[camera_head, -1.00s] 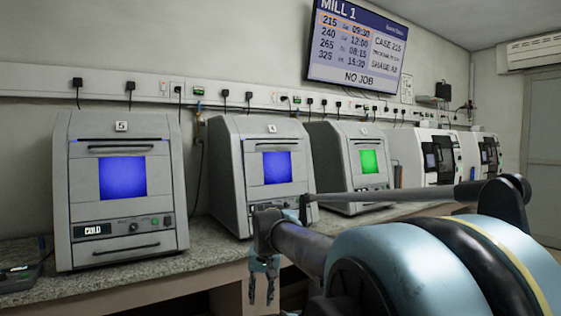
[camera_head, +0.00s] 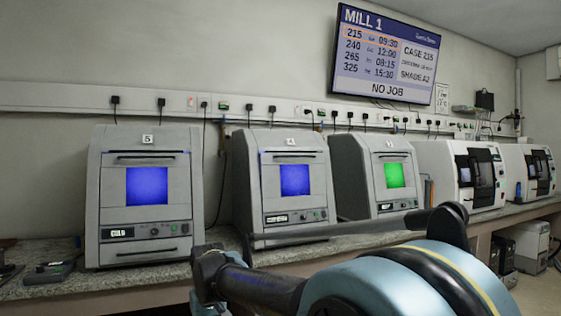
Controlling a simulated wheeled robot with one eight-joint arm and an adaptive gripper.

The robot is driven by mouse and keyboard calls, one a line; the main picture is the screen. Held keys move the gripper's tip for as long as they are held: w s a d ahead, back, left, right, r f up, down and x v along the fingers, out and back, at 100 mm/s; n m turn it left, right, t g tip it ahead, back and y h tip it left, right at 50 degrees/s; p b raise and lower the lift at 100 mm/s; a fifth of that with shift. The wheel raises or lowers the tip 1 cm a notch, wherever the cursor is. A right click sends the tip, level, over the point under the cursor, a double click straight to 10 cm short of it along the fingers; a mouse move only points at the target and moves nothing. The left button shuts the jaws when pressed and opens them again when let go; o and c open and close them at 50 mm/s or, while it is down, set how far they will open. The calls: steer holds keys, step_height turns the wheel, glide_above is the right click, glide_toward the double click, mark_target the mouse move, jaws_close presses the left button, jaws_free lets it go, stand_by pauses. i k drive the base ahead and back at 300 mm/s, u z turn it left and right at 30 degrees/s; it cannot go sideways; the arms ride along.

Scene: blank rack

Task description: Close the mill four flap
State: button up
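The grey machine with a small plate that seems to read 4 (camera_head: 249,190) stands on the bench, second from the left. Its front flap (camera_head: 294,207), with a bar handle along the top and a lit blue window, appears flush with the housing; I cannot tell whether it is fully shut. A slim rod of my arm crosses in front of its lower edge. My gripper (camera_head: 209,304) is at the bottom edge of the view, in front of the bench and left of this machine. Its fingers are mostly cut off, so their opening is hidden.
Machine 5 (camera_head: 101,205), with a blue window, stands left; a machine with a green window (camera_head: 350,180) stands right. Two white machines (camera_head: 432,172) follow along the bench (camera_head: 130,280). A wall screen (camera_head: 384,85) hangs above. Floor (camera_head: 540,290) shows at right.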

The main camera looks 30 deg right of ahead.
mark_target(303, 174)
steer(key=u, duration=0.05)
steer(key=k, duration=1.1)
steer(key=z, duration=0.85)
steer(key=i, duration=1)
